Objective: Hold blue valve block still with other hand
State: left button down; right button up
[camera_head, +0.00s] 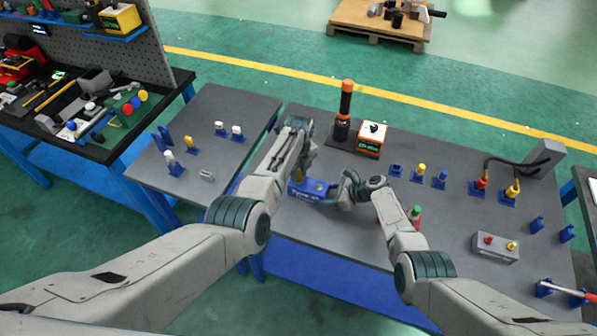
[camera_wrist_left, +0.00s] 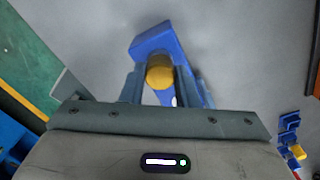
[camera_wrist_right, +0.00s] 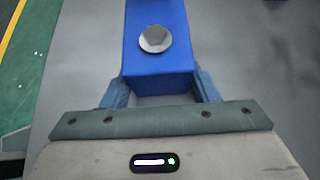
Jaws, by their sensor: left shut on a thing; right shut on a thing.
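The blue valve block (camera_head: 312,188) lies on the grey table in front of me, with white lettering on its side. My left gripper (camera_head: 299,178) comes down over its left end, shut on the yellow knob (camera_wrist_left: 160,71) that sits at the block. In the left wrist view the blue block (camera_wrist_left: 157,40) extends beyond the knob. My right gripper (camera_head: 337,190) is shut on the block's right end. In the right wrist view the block (camera_wrist_right: 157,70) lies between the fingers, with a round silver bolt head (camera_wrist_right: 155,39) on top. The fingers hide parts of the block.
Behind the block stand a black-and-orange cylinder (camera_head: 344,110) and an orange-white box (camera_head: 371,139). Several blue stands (camera_head: 440,179) are to the right. A red-and-green object (camera_head: 414,214) is close to my right forearm. A grey box (camera_head: 495,247) sits front right.

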pick_arm(q)
jog(key=m, duration=0.5)
jog(key=c, duration=1)
grip_release()
jog(key=shift+c, duration=0.9)
